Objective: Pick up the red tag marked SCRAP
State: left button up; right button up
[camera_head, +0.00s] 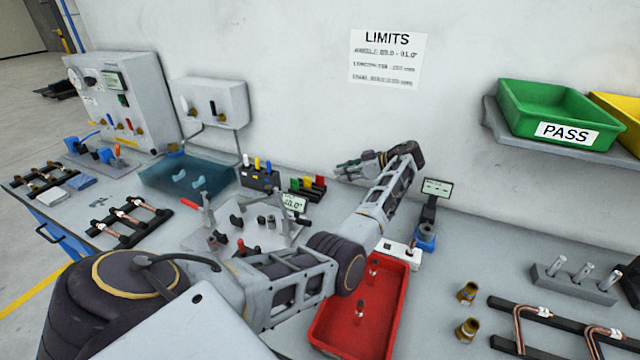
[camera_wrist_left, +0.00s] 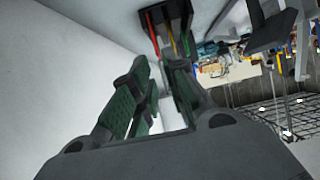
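The red tag (camera_head: 320,182) stands at the right end of a small black rack (camera_head: 309,196), beside a yellow and a green tag, near the wall. Its lettering is too small to read. The wrist view shows a dark rack (camera_wrist_left: 180,12) with red (camera_wrist_left: 152,34), yellow and green strips beyond the fingers. My left gripper (camera_head: 343,169) is just right of and above the rack, pointing left. Its green-padded fingers (camera_wrist_left: 160,92) are apart with nothing between them, clear of the red tag. My right gripper is not in view.
A red tray (camera_head: 398,303) lies below my left forearm. A fixture plate (camera_head: 245,240) and small display (camera_head: 294,203) stand in front of the rack. Another holder (camera_head: 259,180) and a blue bin (camera_head: 160,180) are further left. The wall is close behind.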

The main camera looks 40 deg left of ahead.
aim_at(320, 183)
pick_arm(q)
jog(key=x, duration=0.4)
jog(key=shift+a+f+p, duration=0.15)
jog(key=shift+a+p, duration=0.2)
jog(key=shift+s+a+f, duration=0.1)
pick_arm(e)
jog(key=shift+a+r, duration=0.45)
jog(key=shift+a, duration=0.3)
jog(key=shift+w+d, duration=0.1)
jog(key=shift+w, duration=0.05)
